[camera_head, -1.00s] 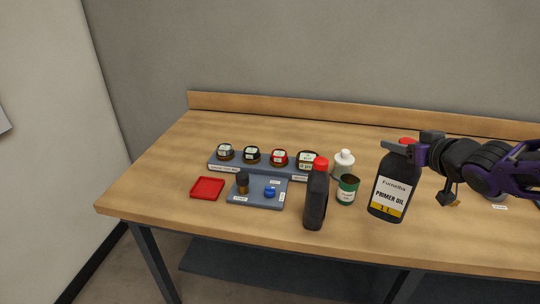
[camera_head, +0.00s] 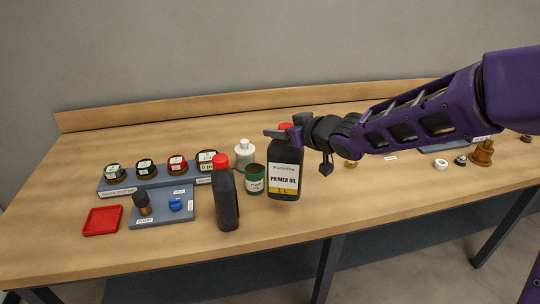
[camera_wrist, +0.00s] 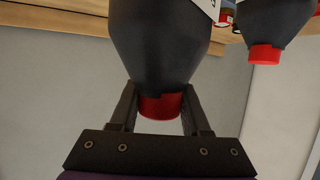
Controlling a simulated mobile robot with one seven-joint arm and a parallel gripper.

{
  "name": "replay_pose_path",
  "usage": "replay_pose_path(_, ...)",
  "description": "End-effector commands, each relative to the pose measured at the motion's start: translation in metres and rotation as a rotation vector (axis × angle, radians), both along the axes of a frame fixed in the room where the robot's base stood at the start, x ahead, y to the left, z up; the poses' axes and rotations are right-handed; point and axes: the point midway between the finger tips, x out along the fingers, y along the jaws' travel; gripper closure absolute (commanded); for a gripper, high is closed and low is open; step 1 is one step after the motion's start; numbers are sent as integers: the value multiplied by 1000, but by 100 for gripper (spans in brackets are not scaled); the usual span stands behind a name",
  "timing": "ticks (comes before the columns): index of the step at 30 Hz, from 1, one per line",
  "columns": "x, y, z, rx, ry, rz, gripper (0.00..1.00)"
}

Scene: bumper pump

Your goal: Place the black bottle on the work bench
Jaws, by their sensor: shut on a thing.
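A black bottle (camera_head: 284,170) with a red cap and a white "PRIMER OIL" label stands upright at the bench's middle, right of a green can. In the wrist view the bottle (camera_wrist: 160,45) hangs upside down in the picture between the fingers (camera_wrist: 160,108). Its base is at or very near the work bench (camera_head: 360,195); I cannot tell whether it touches. A second black bottle (camera_head: 227,200) with a red cap, without a visible label, stands to the left near the front edge.
The green can (camera_head: 254,180) and a white bottle (camera_head: 245,154) stand close on the left. A grey rack (camera_head: 150,182) with several jars, a blue-grey tray (camera_head: 160,218) and a red tray (camera_head: 102,221) lie further left. Small brass parts (camera_head: 482,152) stand at the right.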

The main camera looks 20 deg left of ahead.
Motion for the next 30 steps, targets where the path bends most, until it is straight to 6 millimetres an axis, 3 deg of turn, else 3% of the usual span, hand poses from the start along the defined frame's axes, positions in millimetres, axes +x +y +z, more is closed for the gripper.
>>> replay_pose_path(1,0,1,-11,4,-3,2,100)
replay_pose_path(10,1,1,-30,4,-4,0,100)
replay_pose_path(17,0,1,-59,3,-4,1,100)
replay_pose_path(28,1,0,-61,4,-5,0,100)
replay_pose_path(29,0,0,-64,1,-1,-1,51)
replay_pose_path(30,0,0,-63,0,-1,-2,44)
